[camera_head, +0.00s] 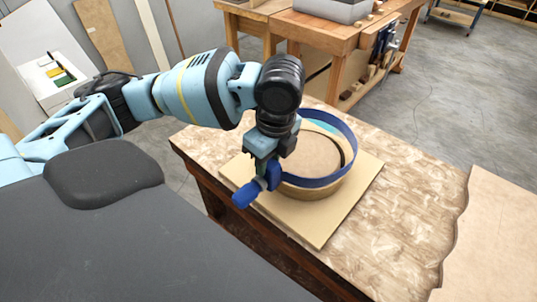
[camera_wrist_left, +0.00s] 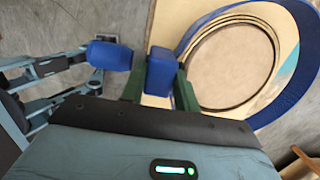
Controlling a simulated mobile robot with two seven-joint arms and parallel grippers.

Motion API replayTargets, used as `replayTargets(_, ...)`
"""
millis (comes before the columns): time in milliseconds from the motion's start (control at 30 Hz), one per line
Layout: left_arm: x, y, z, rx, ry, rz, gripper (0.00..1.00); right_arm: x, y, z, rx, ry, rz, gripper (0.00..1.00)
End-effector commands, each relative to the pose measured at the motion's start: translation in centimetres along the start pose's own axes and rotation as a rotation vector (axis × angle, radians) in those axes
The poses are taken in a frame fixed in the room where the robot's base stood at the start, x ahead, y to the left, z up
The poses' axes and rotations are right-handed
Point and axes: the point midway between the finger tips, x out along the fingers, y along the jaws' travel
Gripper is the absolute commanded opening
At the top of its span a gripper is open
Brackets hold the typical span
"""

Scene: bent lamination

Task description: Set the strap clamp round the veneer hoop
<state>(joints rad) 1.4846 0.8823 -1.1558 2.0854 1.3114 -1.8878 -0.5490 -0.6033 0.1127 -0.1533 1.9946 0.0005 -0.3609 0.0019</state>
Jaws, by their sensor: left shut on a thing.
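The strap clamp is a blue band (camera_head: 347,134) formed into a loop, with a blue block (camera_head: 273,174) and a blue handle (camera_head: 245,194) at its near-left side. My left gripper (camera_wrist_left: 159,91) is shut on the blue block (camera_wrist_left: 160,71). The veneer hoop (camera_head: 312,191) is a pale wooden ring on a square board. The strap loop is over the hoop, tilted, with its far side standing higher. In the left wrist view, the band (camera_wrist_left: 307,62) curves outside the hoop (camera_wrist_left: 276,43) with a gap on the right. I cannot tell how far down it sits. My right gripper is out of view.
The square board (camera_head: 322,231) lies on a mottled workbench (camera_head: 410,212). A pale sheet (camera_head: 495,240) covers the bench's right end. Another wooden bench (camera_head: 330,28) stands behind. The bench to the right of the board is clear.

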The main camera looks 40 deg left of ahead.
Motion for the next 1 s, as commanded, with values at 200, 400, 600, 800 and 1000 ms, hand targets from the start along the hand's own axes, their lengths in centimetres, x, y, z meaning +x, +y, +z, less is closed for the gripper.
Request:
replayTargets(200, 0.9, 0.0, -0.1, -0.001, 0.0, -0.001, 0.11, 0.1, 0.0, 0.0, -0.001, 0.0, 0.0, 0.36)
replayTargets(400, 1.7, 0.0, -0.2, -0.001, 0.001, 0.0, 0.11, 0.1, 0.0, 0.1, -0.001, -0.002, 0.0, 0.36)
replayTargets(600, 2.5, 0.0, -0.3, 0.0, 0.0, -0.001, 0.11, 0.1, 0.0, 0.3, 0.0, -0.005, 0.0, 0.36)
replayTargets(800, 2.9, 0.0, -0.4, 0.0, 0.001, -0.001, 0.11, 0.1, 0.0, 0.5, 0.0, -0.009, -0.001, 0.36)
replayTargets(1000, 2.9, 0.0, -0.4, 0.0, 0.001, -0.002, 0.11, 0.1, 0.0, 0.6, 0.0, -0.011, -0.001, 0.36)
